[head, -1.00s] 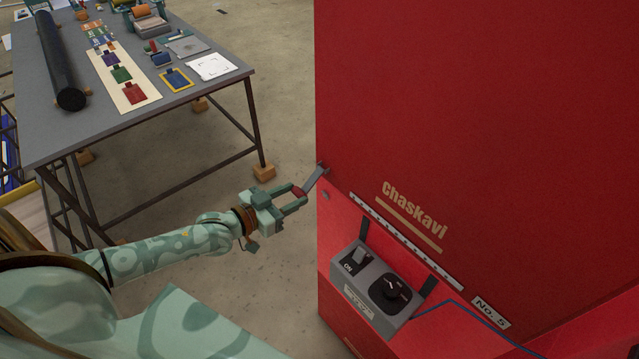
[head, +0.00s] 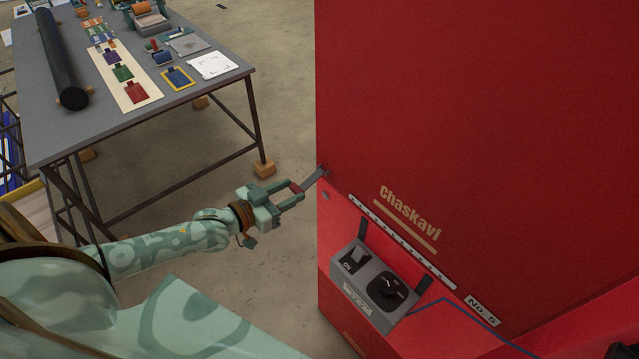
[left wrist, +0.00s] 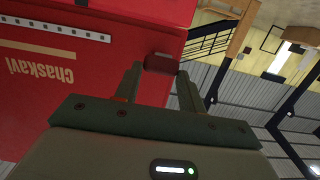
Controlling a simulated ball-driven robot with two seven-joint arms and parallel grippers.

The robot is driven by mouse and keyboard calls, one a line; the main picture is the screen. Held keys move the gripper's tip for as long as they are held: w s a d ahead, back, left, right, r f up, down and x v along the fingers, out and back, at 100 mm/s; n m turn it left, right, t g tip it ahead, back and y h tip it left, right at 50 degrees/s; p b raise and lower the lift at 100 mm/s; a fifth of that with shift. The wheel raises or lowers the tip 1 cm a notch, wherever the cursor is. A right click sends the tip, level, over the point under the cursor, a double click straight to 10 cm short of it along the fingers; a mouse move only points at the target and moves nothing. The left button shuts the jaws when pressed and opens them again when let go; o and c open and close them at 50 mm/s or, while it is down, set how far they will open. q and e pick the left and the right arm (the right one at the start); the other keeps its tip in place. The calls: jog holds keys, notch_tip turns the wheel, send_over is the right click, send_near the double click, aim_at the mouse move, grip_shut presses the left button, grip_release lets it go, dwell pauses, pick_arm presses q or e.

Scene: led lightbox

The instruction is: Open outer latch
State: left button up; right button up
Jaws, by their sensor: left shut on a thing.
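The outer latch (head: 314,180) is a grey lever with a red tip at the left edge of the red lightbox (head: 460,110). My left gripper (head: 297,192) is shut on the latch's red tip, to the left of the box. In the left wrist view the dark red tip (left wrist: 161,63) sits between the two fingers of my left gripper (left wrist: 160,78), with the red box behind it. My right gripper is not in view.
A grey control box (head: 374,287) with a switch and a knob is fixed to the lightbox's front, with a blue cable (head: 470,312). A grey worktable (head: 60,135) with cards and rollers stands at the upper left. Bare floor lies between it and the box.

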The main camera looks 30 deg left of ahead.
pick_arm(q)
jog(key=o, duration=0.9)
jog(key=shift+s+r, duration=0.1)
jog(key=shift+s+a+r+p, duration=0.15)
jog(key=shift+s+a+p, duration=0.15)
jog(key=shift+s, duration=0.25)
jog(key=p+v, duration=0.1)
jog(key=v, duration=0.1)
jog(key=shift+s, duration=0.4)
